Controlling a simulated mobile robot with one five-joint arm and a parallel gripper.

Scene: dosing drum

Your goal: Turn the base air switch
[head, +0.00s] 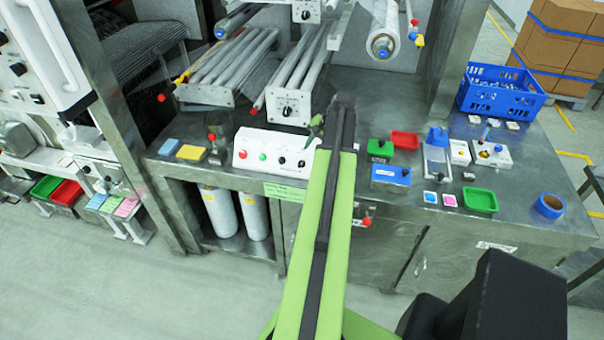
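A white control box (275,150) stands at the front edge of the steel bench, left of my arm. Its face has a red button, a green button and small black knobs (291,161). I cannot read which control is the base air switch. My green arm reaches up over the bench and hides part of what lies behind it.
Roller units (290,105) stand behind the box, with yellow and blue sponges (191,153) to its left. Right of my arm are a red tray (404,140), a blue box (391,175), a green tray (480,200) and a blue crate (500,95). Floor in front is clear.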

